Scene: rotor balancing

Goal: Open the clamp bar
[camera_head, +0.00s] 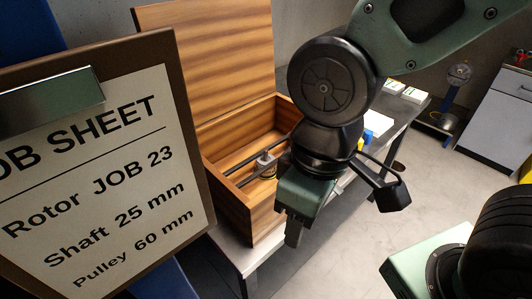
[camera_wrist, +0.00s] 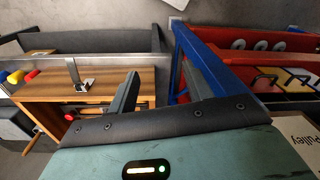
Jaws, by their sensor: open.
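My gripper (camera_wrist: 160,72) is open in the wrist view, its two dark fingers apart with nothing between them. In the head view my gripper (camera_head: 294,232) hangs pointing down just in front of the wooden box's right side, apart from it. The open wooden box (camera_head: 232,206) has its lid raised. Inside it lie dark bars (camera_head: 250,174) and a small grey block (camera_head: 265,163); my arm hides part of the inside. I cannot tell for sure which part is the clamp bar.
A clipboard job sheet (camera_head: 105,170) fills the left of the head view. A grey bench (camera_head: 405,110) runs behind my arm. A grey cabinet (camera_head: 495,125) stands at the far right. The wrist view shows a blue frame (camera_wrist: 182,62) and a red panel (camera_wrist: 225,60). Floor at centre right is clear.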

